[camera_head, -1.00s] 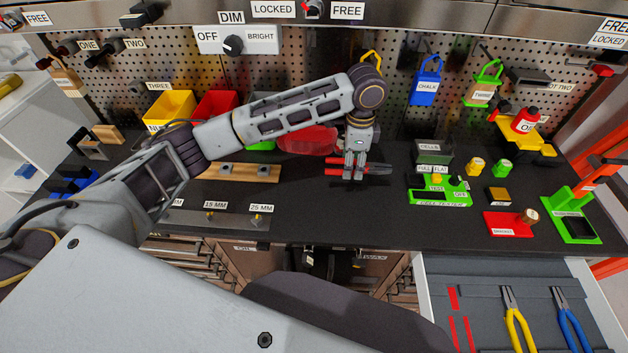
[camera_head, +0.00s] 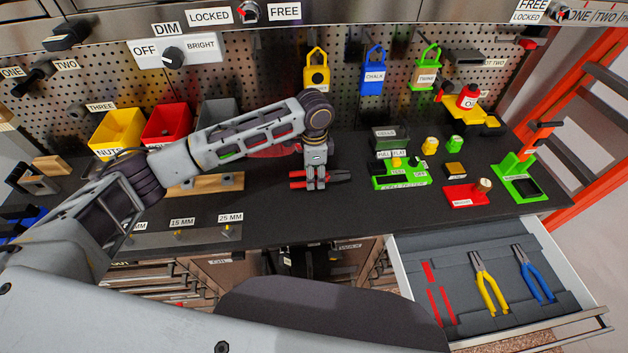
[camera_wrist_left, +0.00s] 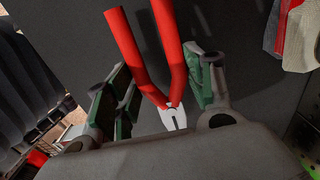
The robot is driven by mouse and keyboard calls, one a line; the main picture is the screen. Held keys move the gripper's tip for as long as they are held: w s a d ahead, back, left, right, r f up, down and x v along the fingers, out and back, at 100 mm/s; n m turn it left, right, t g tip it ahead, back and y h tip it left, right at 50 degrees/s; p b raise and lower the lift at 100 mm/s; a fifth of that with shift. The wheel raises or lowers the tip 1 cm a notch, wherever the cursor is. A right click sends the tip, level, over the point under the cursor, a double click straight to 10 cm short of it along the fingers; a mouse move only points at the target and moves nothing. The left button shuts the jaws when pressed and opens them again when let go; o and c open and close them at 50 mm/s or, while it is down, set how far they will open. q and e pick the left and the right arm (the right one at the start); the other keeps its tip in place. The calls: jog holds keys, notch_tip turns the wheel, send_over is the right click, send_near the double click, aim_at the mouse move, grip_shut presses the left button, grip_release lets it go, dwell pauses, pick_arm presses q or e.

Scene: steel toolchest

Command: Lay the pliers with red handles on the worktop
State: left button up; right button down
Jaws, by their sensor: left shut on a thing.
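The pliers with red handles (camera_head: 298,180) are at the middle of the dark worktop (camera_head: 270,215). Their red handles point left and their dark jaws point right in the head view. My left gripper (camera_head: 316,184) points down and is shut on them. I cannot tell whether the pliers touch the worktop or are just above it. In the left wrist view, the red handles (camera_wrist_left: 123,45) run up between the fingers of my left gripper (camera_wrist_left: 168,95), with the grey metal part below. My right gripper is not in view.
A green cell tester (camera_head: 400,184) stands to the right of the pliers. A wooden rail (camera_head: 205,186) and a metal strip with size labels (camera_head: 185,238) lie to the left. An open drawer (camera_head: 505,315) holds yellow and blue pliers at front right.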

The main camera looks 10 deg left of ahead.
pick_arm(q)
jog(key=shift+f, duration=1.85)
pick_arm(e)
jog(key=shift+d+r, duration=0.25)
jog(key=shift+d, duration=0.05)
pick_arm(q)
jog(key=o, duration=1.2)
jog(key=shift+f, duration=0.1)
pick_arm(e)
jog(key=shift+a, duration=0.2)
pick_arm(q)
jog(key=shift+r, duration=0.6)
notch_tip(320, 180, up, 11)
jog(key=shift+b, duration=0.55)
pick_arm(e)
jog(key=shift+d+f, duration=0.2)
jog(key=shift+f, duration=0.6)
